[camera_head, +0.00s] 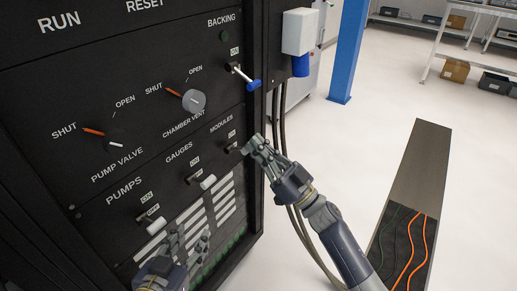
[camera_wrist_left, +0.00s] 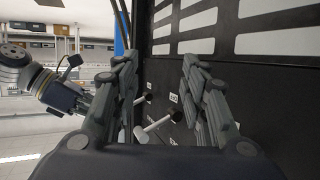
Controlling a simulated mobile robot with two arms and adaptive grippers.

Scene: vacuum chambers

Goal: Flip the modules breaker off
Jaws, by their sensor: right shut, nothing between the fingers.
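The modules breaker (camera_head: 231,147) is on the black panel below the MODULES label, at the panel's right edge. Its ON mark shows above it. My right gripper (camera_head: 247,147) is shut, with its fingertips at this breaker. The fingers cover most of its lever, so I cannot tell its position or whether they touch. My left gripper (camera_head: 188,241) is low in front of the panel, below the gauges breaker. In the left wrist view its fingers (camera_wrist_left: 157,62) stand apart with nothing gripped between them.
The gauges breaker (camera_head: 207,182) and pumps breaker (camera_head: 156,226) have white-tipped levers. The backing breaker (camera_head: 252,85) has a blue tip. Two orange-marked knobs sit on the left. Cables hang beside the panel. Open floor lies right, with a blue post (camera_head: 348,50) and grey channel (camera_head: 417,165).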

